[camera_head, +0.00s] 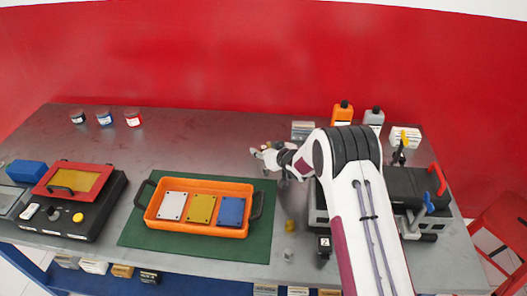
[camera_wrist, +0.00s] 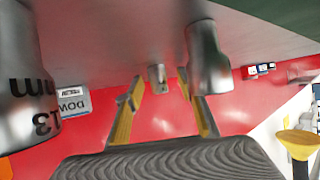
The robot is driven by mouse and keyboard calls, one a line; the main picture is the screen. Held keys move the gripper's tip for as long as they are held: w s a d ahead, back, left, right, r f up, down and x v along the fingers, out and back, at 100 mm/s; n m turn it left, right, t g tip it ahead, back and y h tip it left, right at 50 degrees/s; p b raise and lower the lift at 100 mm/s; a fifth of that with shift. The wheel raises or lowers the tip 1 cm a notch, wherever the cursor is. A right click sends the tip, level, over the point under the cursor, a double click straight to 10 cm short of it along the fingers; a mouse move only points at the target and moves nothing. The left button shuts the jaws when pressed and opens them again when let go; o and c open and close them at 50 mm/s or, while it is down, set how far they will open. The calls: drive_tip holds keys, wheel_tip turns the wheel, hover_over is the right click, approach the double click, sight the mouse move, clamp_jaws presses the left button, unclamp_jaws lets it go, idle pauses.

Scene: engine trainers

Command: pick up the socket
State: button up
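My gripper (camera_head: 262,154) is low over the table, right of and behind the orange tray. In the wrist view my gripper (camera_wrist: 165,98) is open, its two yellow-padded fingers apart with nothing touching them. That view is upside down, with the table at the top. A small grey metal socket (camera_wrist: 157,74) stands on the table beyond the fingertips, in line with the gap. A larger socket (camera_wrist: 207,60) stands nearer, overlapping one finger in the picture. Another socket (camera_wrist: 25,75), marked 13 mm, is close at the left edge. I cannot clearly tell these sockets apart in the head view.
The orange tray (camera_head: 152,212) with white, yellow and blue plates sits on a green mat (camera_head: 135,234). A small grey cylinder (camera_head: 289,254) stands right of the mat. A labelled box (camera_head: 303,130) is behind my gripper. The table's back middle is clear.

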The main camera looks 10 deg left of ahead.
sight(263, 147)
idle(0.4)
clamp_jaws()
drive_tip(key=shift+r, duration=0.15)
drive_tip(key=shift+r, duration=4.85)
